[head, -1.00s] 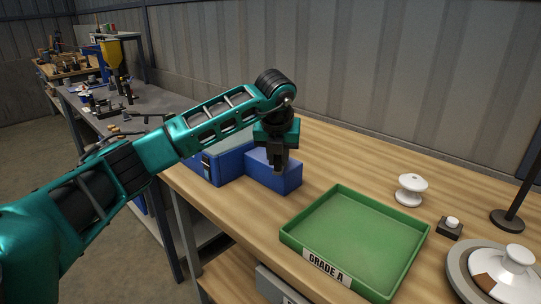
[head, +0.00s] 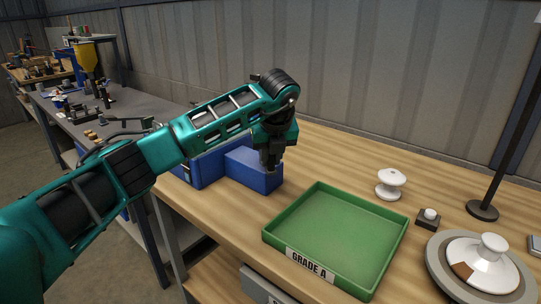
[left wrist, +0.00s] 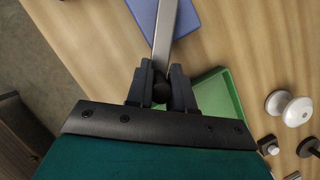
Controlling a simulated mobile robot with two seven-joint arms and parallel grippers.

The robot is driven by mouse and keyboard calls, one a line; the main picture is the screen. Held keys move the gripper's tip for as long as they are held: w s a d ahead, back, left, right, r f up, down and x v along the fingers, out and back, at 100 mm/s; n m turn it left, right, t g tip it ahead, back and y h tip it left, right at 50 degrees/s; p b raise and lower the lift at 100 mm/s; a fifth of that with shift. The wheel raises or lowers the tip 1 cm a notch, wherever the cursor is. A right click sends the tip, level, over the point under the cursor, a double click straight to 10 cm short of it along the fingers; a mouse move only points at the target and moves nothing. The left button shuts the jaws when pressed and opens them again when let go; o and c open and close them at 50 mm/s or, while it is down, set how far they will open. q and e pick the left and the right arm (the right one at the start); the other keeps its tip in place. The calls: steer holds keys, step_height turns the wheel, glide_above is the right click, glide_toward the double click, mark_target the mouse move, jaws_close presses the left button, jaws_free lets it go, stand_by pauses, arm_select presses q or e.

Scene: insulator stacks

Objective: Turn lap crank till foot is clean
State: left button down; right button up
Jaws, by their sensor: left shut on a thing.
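My left gripper (head: 270,162) is at the small blue block (head: 250,172) on the wooden bench in the head view. In the left wrist view the left gripper (left wrist: 160,92) is shut on the dark round knob (left wrist: 161,91) of the crank, at the end of its flat grey arm (left wrist: 164,38). The crank arm runs up past the blue block (left wrist: 184,16). In the head view my gripper hides the crank. A white insulator (head: 488,262) with a brown patch sits on a round grey plate (head: 437,262) at the right. My right gripper is not in view.
A green tray (head: 268,238) labelled GRADE A stands in front of the blue block. A larger blue box (head: 208,170) adjoins the blue block.

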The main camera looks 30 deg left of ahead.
arm_select(q)
steer(key=shift+a, duration=0.2)
steer(key=c, duration=1)
jaws_free()
steer(key=v, duration=1.3)
steer(key=shift+w, duration=0.1)
